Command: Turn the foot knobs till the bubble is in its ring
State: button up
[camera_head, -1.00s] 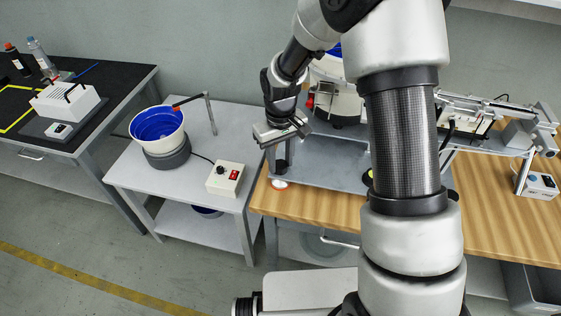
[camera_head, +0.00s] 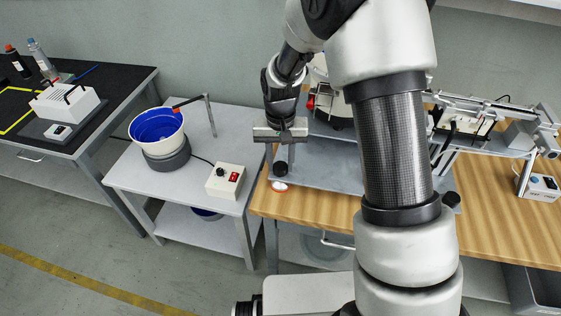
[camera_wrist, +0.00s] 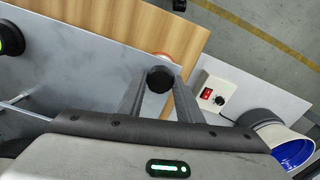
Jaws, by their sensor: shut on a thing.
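A grey plate (camera_head: 330,160) stands on the wooden bench. Its black front-left foot knob (camera_head: 280,168) sits below my gripper (camera_head: 281,158). The wrist view shows this knob (camera_wrist: 160,78) between the two grey fingers of my gripper (camera_wrist: 161,95), which is shut on it. Another black foot knob (camera_head: 451,199) is at the plate's front right. A round black fitting with a yellow-green centre, apparently the bubble level (camera_wrist: 8,40), is cut off at the left edge of the wrist view. Its bubble cannot be made out; my arm hides that area in the head view.
An orange-and-white disc (camera_head: 279,186) lies at the foot on the wooden bench (camera_head: 330,206). A control box (camera_head: 225,181) and blue-lined bowl (camera_head: 157,127) stand on the side table at left. A rail assembly (camera_head: 490,108) stands at right. A white machine rises behind my gripper.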

aim_at(281, 166)
jog(key=o, duration=1)
jog(key=shift+o, duration=0.2)
jog(key=shift+r, duration=0.1)
notch_tip(281, 166, up, 17)
jog(key=p, duration=0.2)
jog(key=shift+r, duration=0.15)
jog(key=shift+r+p, duration=0.1)
jog(key=shift+p, duration=0.2)
